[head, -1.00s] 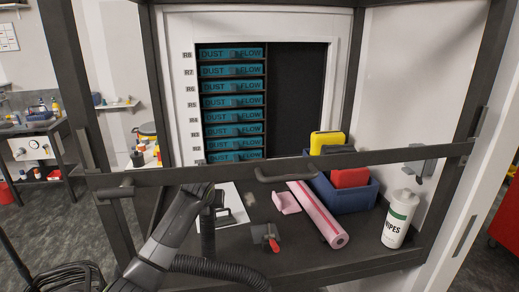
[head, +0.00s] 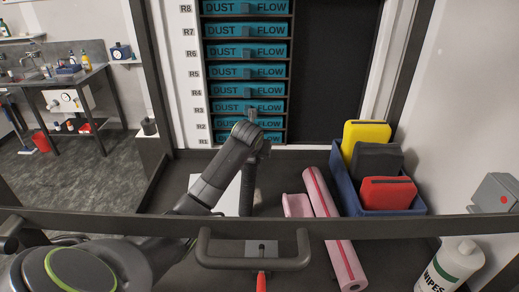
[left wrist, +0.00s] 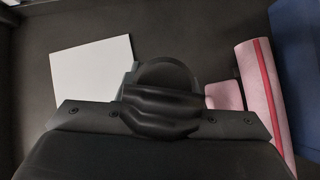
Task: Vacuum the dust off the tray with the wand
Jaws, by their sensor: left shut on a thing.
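My left gripper (head: 248,138) reaches into the bench hood and is shut on the black wand (head: 248,188), a dark tube that hangs about upright below it. In the left wrist view the wand's round black top (left wrist: 165,74) shows between the fingers of my left gripper (left wrist: 162,110). A flat white tray (head: 229,198) lies on the dark bench floor, partly hidden behind my arm and the wand. The tray also shows in the left wrist view (left wrist: 90,75), left of the wand. I cannot make out dust on it, or whether the wand's tip touches anything. My right gripper is out of view.
A pink roll (head: 333,230) and a folded pink cloth (head: 297,205) lie right of the tray. A blue bin (head: 350,200) with yellow, black and red items and a wipes tub (head: 450,268) stand further right. A sash bar with a handle (head: 253,264) crosses in front.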

